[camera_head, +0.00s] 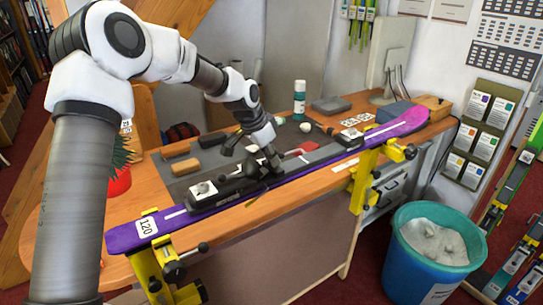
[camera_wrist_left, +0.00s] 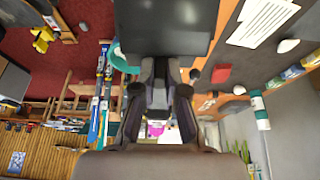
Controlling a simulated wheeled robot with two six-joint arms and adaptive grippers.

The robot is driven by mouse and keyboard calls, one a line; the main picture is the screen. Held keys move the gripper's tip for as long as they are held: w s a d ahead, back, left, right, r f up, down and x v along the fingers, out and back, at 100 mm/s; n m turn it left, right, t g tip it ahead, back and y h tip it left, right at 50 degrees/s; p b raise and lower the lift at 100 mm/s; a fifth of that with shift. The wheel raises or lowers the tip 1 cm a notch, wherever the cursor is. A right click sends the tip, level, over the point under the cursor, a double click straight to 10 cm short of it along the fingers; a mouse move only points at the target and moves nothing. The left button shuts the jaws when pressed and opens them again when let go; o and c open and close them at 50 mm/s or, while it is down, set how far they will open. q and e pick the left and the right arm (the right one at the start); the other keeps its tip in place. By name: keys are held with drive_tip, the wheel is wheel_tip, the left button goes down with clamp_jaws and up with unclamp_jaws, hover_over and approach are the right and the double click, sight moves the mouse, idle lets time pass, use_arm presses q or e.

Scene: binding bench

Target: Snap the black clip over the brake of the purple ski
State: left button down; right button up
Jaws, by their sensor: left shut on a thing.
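The purple ski (camera_head: 325,157) lies lengthwise along the bench, base down, held by yellow vises. A black binding (camera_head: 235,184) with a silver round part sits on its left half, and a second black binding part (camera_head: 350,136) sits further right. My left gripper (camera_head: 271,163) is low over the ski just right of the left binding. The clip is hard to make out in the head view. The brake is not clearly seen; the arm and binding cover that area.
Yellow vises (camera_head: 362,182) stand at the bench's front edge. A grey mat (camera_head: 205,160) behind the ski holds a tan block (camera_head: 185,166) and small tools. A white and teal bottle (camera_head: 299,100) stands behind. A teal bin (camera_head: 432,250) is on the floor at right.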

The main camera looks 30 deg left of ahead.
use_arm(q)
drive_tip(key=shift+f+b, duration=0.4)
drive_tip(key=shift+f, duration=0.5)
drive_tip(key=c, duration=1.1)
unclamp_jaws()
drive_tip(key=shift+c, duration=0.2)
drive_tip(key=shift+o, duration=0.3)
drive_tip(key=o, duration=0.4)
drive_tip(key=shift+r, duration=0.15)
wheel_tip(320, 180, up, 10)
drive_tip(key=p, duration=0.9)
